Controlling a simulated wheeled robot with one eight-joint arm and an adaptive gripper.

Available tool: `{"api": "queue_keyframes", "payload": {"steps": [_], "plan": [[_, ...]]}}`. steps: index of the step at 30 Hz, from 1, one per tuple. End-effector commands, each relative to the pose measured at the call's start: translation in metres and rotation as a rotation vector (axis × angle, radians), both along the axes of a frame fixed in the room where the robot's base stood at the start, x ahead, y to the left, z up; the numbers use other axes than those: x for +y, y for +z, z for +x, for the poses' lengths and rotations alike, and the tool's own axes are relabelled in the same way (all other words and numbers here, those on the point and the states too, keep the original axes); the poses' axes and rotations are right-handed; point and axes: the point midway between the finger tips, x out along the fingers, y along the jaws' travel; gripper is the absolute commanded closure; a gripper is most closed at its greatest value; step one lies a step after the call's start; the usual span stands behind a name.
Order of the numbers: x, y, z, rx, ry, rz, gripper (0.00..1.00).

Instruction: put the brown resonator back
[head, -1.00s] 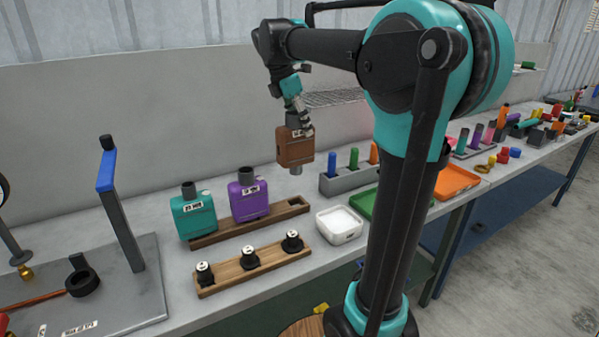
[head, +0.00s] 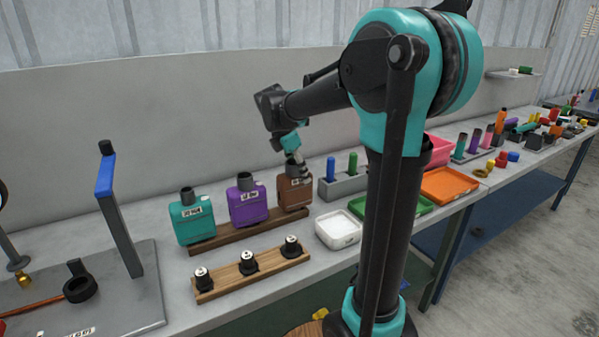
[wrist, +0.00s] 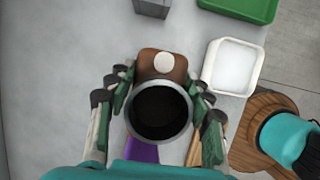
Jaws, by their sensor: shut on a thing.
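The brown resonator (head: 293,193) stands upright at the right end of the long wooden rack (head: 230,235), beside the purple resonator (head: 247,204). The teal resonator (head: 192,218) is at the rack's left end. My gripper (head: 299,170) comes down from above and is shut on the brown resonator's neck. In the wrist view the dark open neck (wrist: 160,110) sits between the two fingers, with the brown body (wrist: 150,66) behind it. The brown resonator's foot is hidden, so I cannot tell whether it is fully seated in the rack.
In front is a second wooden rack (head: 225,282) with several black-based pieces. A white tray (head: 338,229) and a green tray (head: 425,206) lie to the right. A grey block holder (head: 343,188) with coloured cylinders stands close behind. A blue-topped post (head: 118,210) rises at left.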

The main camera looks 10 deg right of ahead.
Motion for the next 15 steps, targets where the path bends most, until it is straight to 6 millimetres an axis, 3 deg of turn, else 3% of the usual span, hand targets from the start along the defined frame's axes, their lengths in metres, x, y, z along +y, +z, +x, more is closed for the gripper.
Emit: {"api": "queue_keyframes", "payload": {"steps": [11,12,15], "plan": [[0.0000,-0.0027,0.0004,0.000,0.000,0.000,1.00],[0.0001,-0.0028,0.0006,0.000,0.000,0.000,0.44],[0.0001,-0.0027,0.0005,0.000,0.000,0.000,0.32]]}}
